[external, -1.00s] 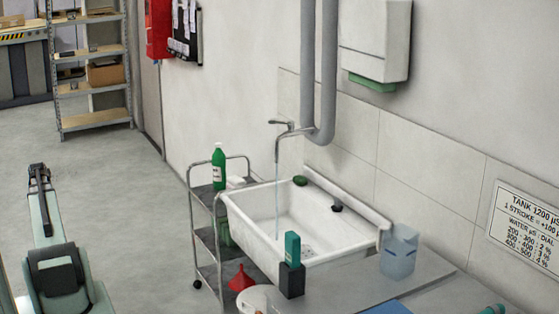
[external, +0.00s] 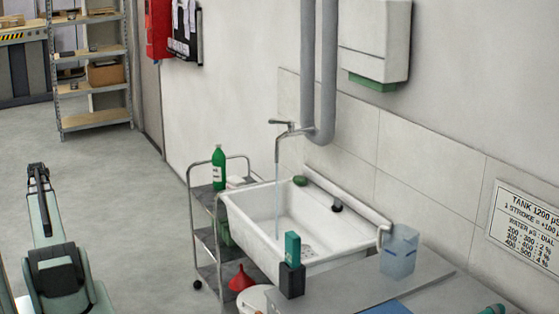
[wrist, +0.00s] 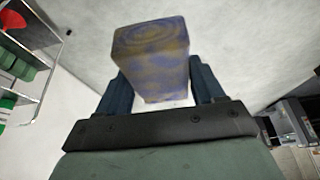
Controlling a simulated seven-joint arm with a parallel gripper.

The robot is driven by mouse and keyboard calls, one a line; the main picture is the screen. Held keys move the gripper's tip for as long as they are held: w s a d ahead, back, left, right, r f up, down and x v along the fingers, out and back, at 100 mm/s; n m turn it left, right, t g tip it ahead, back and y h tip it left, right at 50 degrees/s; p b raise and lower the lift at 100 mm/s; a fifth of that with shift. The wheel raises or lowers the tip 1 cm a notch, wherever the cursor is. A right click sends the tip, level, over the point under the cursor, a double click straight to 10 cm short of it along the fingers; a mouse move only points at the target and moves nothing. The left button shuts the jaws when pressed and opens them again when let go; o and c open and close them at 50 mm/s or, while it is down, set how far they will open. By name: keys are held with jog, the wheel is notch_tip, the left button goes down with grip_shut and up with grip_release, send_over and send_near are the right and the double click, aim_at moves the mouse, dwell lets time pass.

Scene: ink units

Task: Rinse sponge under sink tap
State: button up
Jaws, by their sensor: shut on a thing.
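My gripper (wrist: 160,88) is shut on the sponge (wrist: 152,62) in the wrist view. The sponge is a yellowish block with blue-purple stains, gripped between the two dark fingers. The sponge does not show in the external view, where part of my arm stands at the lower left, well away from the sink. The white sink (external: 335,238) is against the wall. The tap (external: 295,130) is above its left part, and a thin stream of water (external: 277,200) falls into the basin.
A metal trolley (external: 203,235) with a green bottle (external: 218,167) stands left of the sink. A teal block in a black holder (external: 292,280) and a clear jug (external: 399,252) flank the sink's front and right. Open floor (external: 130,210) lies between my arm and the trolley.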

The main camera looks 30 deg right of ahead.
jog(key=shift+s+d, duration=0.1)
jog(key=shift+s, duration=0.1)
jog(key=shift+s+d, duration=0.2)
jog(key=shift+s, duration=0.15)
jog(key=shift+w, duration=0.1)
jog(key=shift+w+a, duration=0.3)
jog(key=shift+w, duration=0.15)
dwell(0.4)
jog(key=s+a, duration=0.3)
jog(key=a, duration=0.4)
jog(key=shift+s, duration=0.4)
dwell(0.3)
dwell(1.3)
jog(key=s+a+r, duration=0.2)
jog(key=a+r, duration=0.2)
jog(key=shift+s+a, duration=0.2)
jog(key=shift+a, duration=0.05)
dwell(0.4)
